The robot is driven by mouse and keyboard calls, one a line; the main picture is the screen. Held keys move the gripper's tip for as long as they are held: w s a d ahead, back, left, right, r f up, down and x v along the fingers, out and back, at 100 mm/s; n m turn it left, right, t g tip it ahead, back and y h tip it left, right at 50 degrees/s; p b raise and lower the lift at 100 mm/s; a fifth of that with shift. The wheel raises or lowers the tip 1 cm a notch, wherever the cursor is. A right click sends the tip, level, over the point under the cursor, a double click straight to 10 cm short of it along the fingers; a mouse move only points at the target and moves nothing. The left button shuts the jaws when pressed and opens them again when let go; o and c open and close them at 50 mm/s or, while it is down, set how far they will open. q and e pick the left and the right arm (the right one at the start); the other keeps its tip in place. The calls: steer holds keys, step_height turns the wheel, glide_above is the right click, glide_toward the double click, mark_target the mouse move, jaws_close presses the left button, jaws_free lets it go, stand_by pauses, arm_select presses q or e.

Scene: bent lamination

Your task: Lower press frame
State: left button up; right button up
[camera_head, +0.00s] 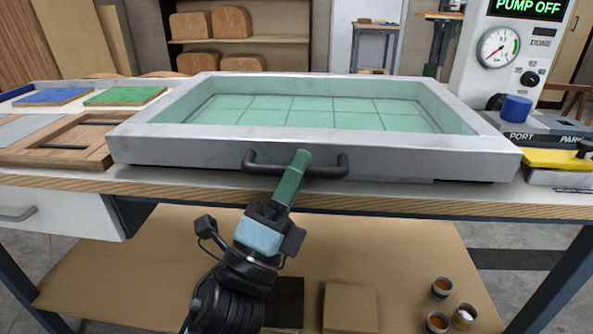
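The press frame (200,152) is a wide grey metal frame with a green gridded sheet (330,112) inside it. It lies low and about flat on the wooden workbench (440,207). A black bar handle (328,170) is fixed to its front side. My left gripper (300,160) reaches up from below, and its green fingers are at the middle of the handle. The fingers overlap the bar, but their gap is hidden, so I cannot tell whether they grip it. My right gripper is not in view.
A pump panel (505,60) reading "PUMP OFF" stands at the back right. A blue cylinder (515,108) and a yellow block (555,158) sit right of the frame. Blue (52,97) and green (123,96) boards lie left. Small cups (441,287) stand on the lower shelf.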

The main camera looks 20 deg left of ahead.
arm_select(q)
steer(key=shift+o, duration=0.6)
steer(key=shift+w+f, duration=0.1)
steer(key=shift+f, duration=0.35)
